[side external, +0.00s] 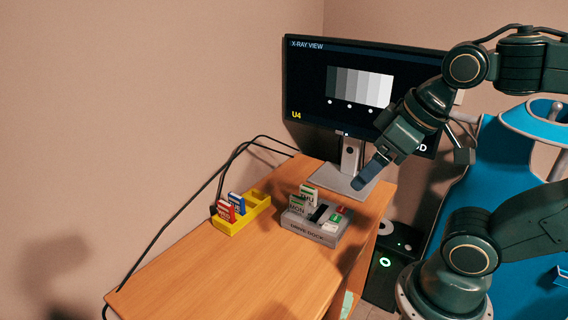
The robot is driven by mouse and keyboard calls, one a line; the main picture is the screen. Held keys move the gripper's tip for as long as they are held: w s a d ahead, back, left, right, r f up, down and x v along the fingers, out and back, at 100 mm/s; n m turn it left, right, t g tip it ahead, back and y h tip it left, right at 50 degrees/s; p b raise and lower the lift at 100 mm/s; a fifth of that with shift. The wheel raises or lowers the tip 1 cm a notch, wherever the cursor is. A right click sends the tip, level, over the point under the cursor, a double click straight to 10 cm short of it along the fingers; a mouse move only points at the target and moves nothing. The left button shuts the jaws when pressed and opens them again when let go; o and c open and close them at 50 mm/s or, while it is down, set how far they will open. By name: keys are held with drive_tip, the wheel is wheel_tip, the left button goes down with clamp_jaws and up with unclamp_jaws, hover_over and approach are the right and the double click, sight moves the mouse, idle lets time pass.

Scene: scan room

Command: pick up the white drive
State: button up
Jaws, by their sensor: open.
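I cannot tell which thing is the white drive; these pale ones are the likeliest. My gripper (367,178) is above and to the right of the dock, in front of the monitor stand, tilted down to the left. It is open, apart from the drives, and nothing shows between its fingers.
A yellow rack (240,217) left of the dock holds a red drive (226,211) and a blue drive (237,202). A monitor (310,105) stands behind. The wooden desk (230,275) is clear in front.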

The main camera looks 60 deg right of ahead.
idle(0.3)
drive_tip(key=w+d+n+g+y, duration=0.15)
drive_tip(key=w+d+n, duration=0.3)
drive_tip(key=w, duration=0.45)
drive_tip(key=w+d+n+g, duration=0.2)
drive_tip(key=w+d+n, duration=0.25)
drive_tip(key=w, duration=0.45)
drive_tip(key=w+d+f+n+g+y, duration=0.1)
drive_tip(key=w+d+f+n, duration=0.2)
drive_tip(key=d+f, duration=0.5)
drive_tip(key=w+d+f+n+g+y, duration=0.1)
drive_tip(key=w+d+f+n+y, duration=0.1)
drive_tip(key=d+f+n, duration=0.4)
drive_tip(key=w+d+f, duration=0.1)
drive_tip(key=d+f, duration=0.1)
drive_tip(key=d, duration=0.1)
drive_tip(key=shift+d+f, duration=0.15)
drive_tip(key=shift+w+f, duration=0.1)
drive_tip(key=shift+x, duration=4.25)
